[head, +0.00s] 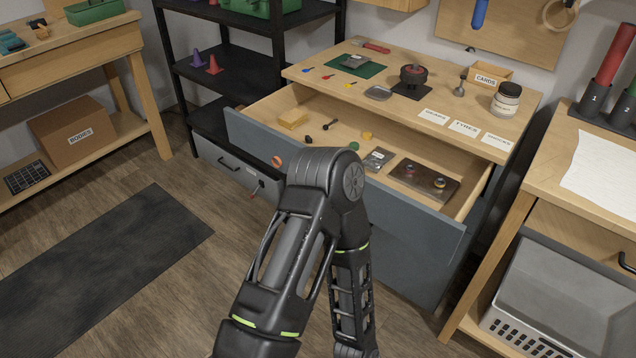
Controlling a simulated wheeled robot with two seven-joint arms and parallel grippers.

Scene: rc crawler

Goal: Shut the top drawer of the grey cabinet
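The grey cabinet (437,98) has a wooden top and stands at the centre right. Its top drawer is pulled well out, and the blue-grey drawer front (428,222) faces me. Inside lie a yellow block (293,119), a small grey case (379,158), a dark tray (408,181) with coloured round parts and several small pieces. One of my arms rises from the bottom, bends in front of the drawer and runs back down, hiding the middle of the front. I cannot tell whether it touches the front. Neither gripper shows.
A black shelf (245,48) stands at the back left. A workbench (594,165) with a grey crate (560,290) below is close on the right. A wooden bench (75,48) is at the left. The floor around the dark mat (110,265) is clear.

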